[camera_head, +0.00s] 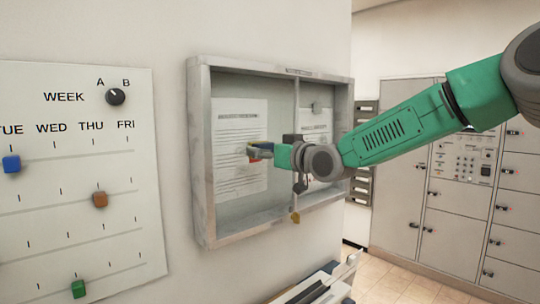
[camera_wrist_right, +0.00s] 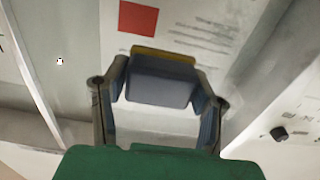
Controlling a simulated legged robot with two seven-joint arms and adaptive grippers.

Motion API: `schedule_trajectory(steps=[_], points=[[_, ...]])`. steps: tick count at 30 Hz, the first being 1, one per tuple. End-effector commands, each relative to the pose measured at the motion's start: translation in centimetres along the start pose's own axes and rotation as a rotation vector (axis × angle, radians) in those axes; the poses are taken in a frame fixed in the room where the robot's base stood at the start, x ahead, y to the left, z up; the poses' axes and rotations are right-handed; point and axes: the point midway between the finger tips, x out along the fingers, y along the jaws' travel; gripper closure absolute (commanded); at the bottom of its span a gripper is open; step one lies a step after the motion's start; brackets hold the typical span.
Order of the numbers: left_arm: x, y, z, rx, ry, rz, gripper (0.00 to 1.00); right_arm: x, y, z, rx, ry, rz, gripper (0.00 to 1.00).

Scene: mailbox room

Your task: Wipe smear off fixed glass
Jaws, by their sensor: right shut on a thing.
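A shallow notice case (camera_head: 203,160) with a grey frame hangs on the wall, and its front is divided by an upright bar. A printed sheet (camera_head: 238,125) is behind the left pane, and it also shows in the right wrist view (camera_wrist_right: 215,25). My right gripper (camera_head: 262,150) is in front of the left pane, shut on a grey-blue block with a yellow edge (camera_wrist_right: 160,85). The block is at or close to the glass; I cannot tell if it touches. I cannot make out a smear. My left gripper is out of view.
A second sheet (camera_head: 314,122) is behind the right pane. A week board (camera_head: 75,180) with coloured sliders is at left. Grey lockers (camera_head: 455,235) stand at right. A slatted piece (camera_head: 320,285) is below the case.

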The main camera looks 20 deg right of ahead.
Motion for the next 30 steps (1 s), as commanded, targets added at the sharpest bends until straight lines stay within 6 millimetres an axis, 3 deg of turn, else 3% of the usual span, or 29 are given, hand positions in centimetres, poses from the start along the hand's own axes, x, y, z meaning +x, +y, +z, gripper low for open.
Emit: schedule_trajectory(steps=[21, 30], points=[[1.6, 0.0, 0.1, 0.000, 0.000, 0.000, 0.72, -0.2, -3.9, 0.0, 0.001, 0.001, 0.000, 0.71], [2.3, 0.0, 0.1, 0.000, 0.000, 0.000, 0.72, 0.1, -6.4, 0.1, -0.001, 0.000, -0.001, 0.71]])
